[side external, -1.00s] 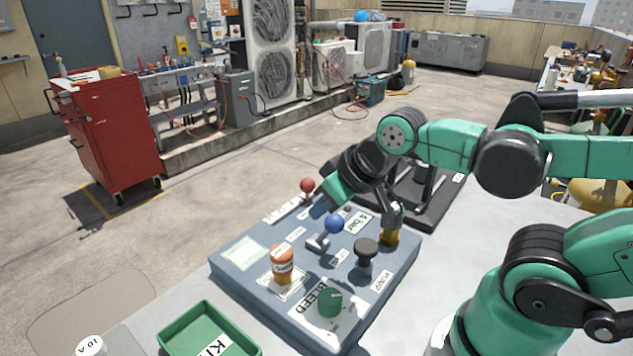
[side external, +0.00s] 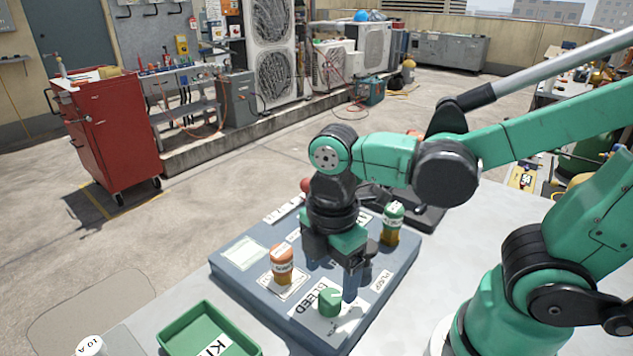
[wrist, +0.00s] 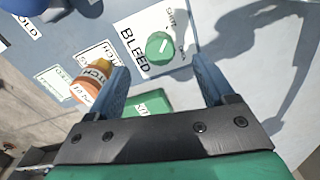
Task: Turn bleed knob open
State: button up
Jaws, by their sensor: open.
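The green bleed knob (side external: 330,302) sits on a white label marked BLEED at the front of the blue-grey panel (side external: 232,262). In the wrist view the knob (wrist: 160,46) shows a white pointer line and lies between and beyond the fingertips. My gripper (side external: 330,285) is above the panel, pointing down, behind and above the knob. In the wrist view my gripper (wrist: 160,75) is open, its two blue fingers apart with nothing held. The knob looks apart from both fingers.
An orange-capped bottle (side external: 282,264) stands left of my gripper and lies close to the left finger in the wrist view. A green tray (side external: 190,330) sits front left.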

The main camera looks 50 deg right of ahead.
aim_at(330, 296)
jog(key=shift+f, duration=2.35)
grip_shut()
